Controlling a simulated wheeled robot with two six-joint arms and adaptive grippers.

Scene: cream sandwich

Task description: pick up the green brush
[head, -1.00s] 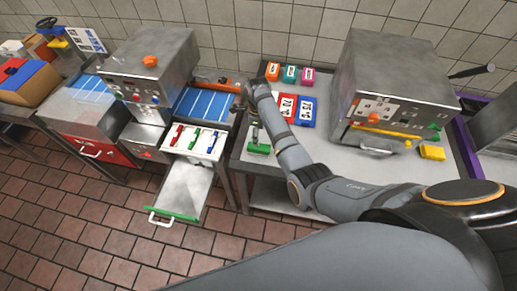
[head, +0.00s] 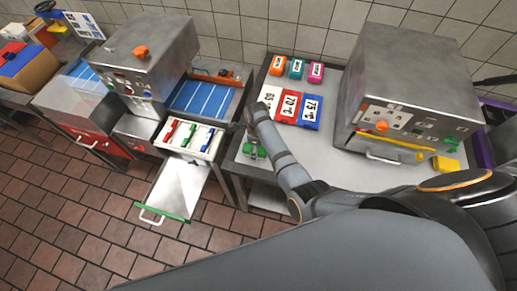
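A small green object (head: 248,151), partly hidden, lies on the left front part of the steel table, close to its edge; it may be the green brush. A slim green piece (head: 209,139) lies in the white tray further left, beside a blue and a red one. My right arm comes in from the lower right and bends down at its far end. Its gripper (head: 251,131) seems to be just above the green object on the table. Its fingers are too small and dark to read, and I cannot tell whether they touch it. My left gripper is not in view.
Red, blue and white number cards (head: 290,108) and small coloured blocks (head: 296,68) lie behind the arm. A steel machine (head: 405,85) stands to the right, with a yellow block (head: 446,164) in front. The white tray (head: 163,143) sits left, across a gap.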

